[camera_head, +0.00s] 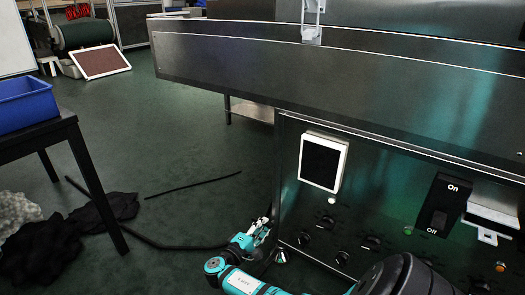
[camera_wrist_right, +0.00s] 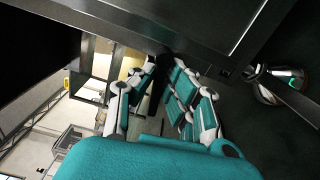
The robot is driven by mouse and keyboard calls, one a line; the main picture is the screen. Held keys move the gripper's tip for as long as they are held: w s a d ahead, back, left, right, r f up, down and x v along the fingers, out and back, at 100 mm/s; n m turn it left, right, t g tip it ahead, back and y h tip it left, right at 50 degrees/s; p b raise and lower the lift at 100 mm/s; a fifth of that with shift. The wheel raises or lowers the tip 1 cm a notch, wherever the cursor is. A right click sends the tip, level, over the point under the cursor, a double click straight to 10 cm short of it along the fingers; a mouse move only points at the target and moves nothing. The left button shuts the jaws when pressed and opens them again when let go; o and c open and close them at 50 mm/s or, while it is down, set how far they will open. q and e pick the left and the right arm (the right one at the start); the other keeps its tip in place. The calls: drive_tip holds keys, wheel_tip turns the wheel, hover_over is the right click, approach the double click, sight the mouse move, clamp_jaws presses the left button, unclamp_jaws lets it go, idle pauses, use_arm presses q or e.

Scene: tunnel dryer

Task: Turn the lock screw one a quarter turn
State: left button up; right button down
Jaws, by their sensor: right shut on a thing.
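My right gripper (camera_head: 262,228) is at the left edge of the steel control panel (camera_head: 288,190), low down. In the right wrist view its teal and white fingers (camera_wrist_right: 160,68) close in on a small dark part beside the panel edge. I take this part to be lock screw one; the fingers hide most of it, and its turn angle cannot be read. A shiny metal knob-like piece (camera_head: 280,256) sits just below the gripper, apart from it; a similar shiny piece (camera_wrist_right: 268,85) shows at the right in the wrist view. My left gripper is not in view.
The panel carries a white-framed screen (camera_head: 322,161), dark knobs and a black On/Off switch (camera_head: 443,205). The long steel dryer body (camera_head: 230,66) overhangs above. A table with a blue crate (camera_head: 27,103) stands left. A dark cable (camera_head: 165,246) lies on the open green floor.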

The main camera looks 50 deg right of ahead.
drive_tip(key=shift+w+a+r+m, duration=0.15)
drive_tip(key=shift+r+m, duration=0.15)
drive_tip(key=shift+m, duration=0.3)
idle(0.6)
drive_tip(key=c, duration=1.4)
unclamp_jaws()
drive_tip(key=shift+c, duration=0.2)
drive_tip(key=shift+o, duration=0.4)
drive_tip(key=s+a, duration=0.1)
drive_tip(key=a, duration=1.1)
drive_tip(key=shift+c, duration=0.4)
